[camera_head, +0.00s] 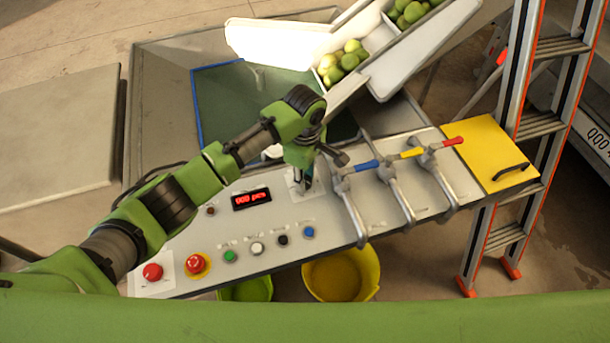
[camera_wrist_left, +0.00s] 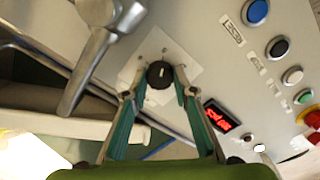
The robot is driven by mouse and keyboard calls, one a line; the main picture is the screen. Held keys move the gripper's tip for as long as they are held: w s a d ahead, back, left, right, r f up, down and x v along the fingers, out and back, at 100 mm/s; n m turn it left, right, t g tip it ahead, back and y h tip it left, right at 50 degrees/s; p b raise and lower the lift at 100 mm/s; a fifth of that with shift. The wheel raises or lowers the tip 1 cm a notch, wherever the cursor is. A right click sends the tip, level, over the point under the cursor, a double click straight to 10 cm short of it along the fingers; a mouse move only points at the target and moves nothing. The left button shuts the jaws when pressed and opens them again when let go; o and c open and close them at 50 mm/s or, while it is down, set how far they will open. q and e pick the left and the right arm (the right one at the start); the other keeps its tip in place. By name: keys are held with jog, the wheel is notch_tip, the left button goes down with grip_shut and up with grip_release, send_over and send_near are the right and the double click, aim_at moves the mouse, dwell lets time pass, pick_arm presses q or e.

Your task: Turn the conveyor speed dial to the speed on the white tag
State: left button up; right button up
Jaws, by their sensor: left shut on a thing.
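The speed dial (camera_wrist_left: 160,75) is a small black knob with a white pointer line, on a pale square plate (camera_wrist_left: 185,57) on the control panel, seen in the left wrist view. My left gripper (camera_wrist_left: 157,88) has its two fingers on either side of the knob and is shut on it. In the head view my left gripper (camera_head: 302,188) reaches down onto the panel and hides the dial. The plate's markings are too faint to read, and I cannot pick out a separate white tag. My right gripper is not in view.
The grey panel (camera_head: 190,240) carries a red display (camera_head: 251,199), several buttons and a red stop knob (camera_head: 195,264). Metal levers with blue, yellow and red handles (camera_head: 410,153) stand close right of my gripper. A yellow bucket (camera_head: 342,275) sits below; a ladder (camera_head: 505,180) stands right.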

pick_arm(q)
jog(key=shift+s+r+m+p, duration=0.15)
jog(key=shift+m+p, duration=0.7)
jog(key=shift+p, duration=0.65)
jog(key=shift+w+r+m+p, duration=0.1)
jog(key=shift+m+p, duration=0.75)
jog(key=shift+p, duration=0.6)
jog(key=shift+f+m+p, duration=0.1)
jog(key=shift+m+p, duration=0.4)
jog(key=shift+m, duration=0.3)
jog(key=m+p, duration=0.1)
jog(key=m, duration=0.1)
jog(key=shift+m, duration=0.4)
jog(key=m+p, duration=0.1)
jog(key=m, duration=0.2)
jog(key=shift+f+m, duration=0.1)
jog(key=shift+m, duration=0.2)
jog(key=m+p, duration=0.1)
jog(key=m, duration=0.3)
jog(key=shift+m, duration=0.3)
jog(key=m, duration=0.4)
jog(key=shift+p, duration=0.4)
jog(key=shift+m, duration=1.9)
